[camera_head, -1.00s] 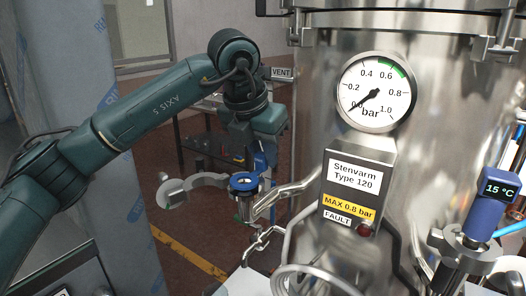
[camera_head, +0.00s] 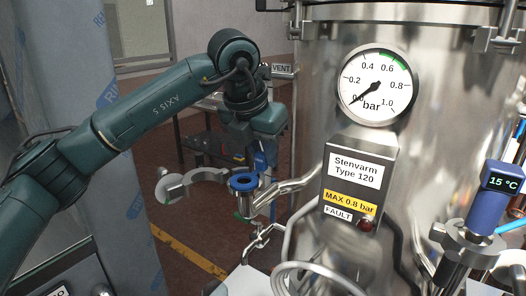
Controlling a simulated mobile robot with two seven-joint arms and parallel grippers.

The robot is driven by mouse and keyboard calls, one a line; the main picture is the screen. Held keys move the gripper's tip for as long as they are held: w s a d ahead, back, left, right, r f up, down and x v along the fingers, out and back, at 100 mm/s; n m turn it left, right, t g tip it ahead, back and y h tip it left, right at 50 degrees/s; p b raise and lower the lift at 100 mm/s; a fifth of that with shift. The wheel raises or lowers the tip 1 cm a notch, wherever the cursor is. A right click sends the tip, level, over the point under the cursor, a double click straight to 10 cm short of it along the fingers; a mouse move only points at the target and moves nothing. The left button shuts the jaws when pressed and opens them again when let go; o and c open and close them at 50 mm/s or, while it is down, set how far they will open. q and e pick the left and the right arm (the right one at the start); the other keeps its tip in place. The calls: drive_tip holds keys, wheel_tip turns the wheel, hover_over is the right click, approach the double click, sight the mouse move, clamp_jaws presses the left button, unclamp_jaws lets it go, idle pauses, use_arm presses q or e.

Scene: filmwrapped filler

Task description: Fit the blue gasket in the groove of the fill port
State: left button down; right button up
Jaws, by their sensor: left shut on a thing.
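The blue gasket (camera_head: 243,182) is a ring at the mouth of the fill port (camera_head: 247,204), a steel pipe stub coming off the vessel's left side. It looks level and close on the port's rim; I cannot tell whether it sits in the groove, which is hidden. My left gripper (camera_head: 258,162) comes down from above, just behind and right of the port. It is shut on the gasket's far edge, though its fingertips are small and partly hidden. My right gripper is not in view.
A blue thermometer (camera_head: 497,195) stands at far right.

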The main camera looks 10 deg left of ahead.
use_arm(q)
drive_tip(key=shift+f, duration=0.15)
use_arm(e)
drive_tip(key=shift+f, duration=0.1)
use_arm(q)
drive_tip(key=c, duration=1.2)
unclamp_jaws()
drive_tip(key=shift+v, duration=1)
drive_tip(key=b+v, duration=0.1)
drive_tip(key=v, duration=1)
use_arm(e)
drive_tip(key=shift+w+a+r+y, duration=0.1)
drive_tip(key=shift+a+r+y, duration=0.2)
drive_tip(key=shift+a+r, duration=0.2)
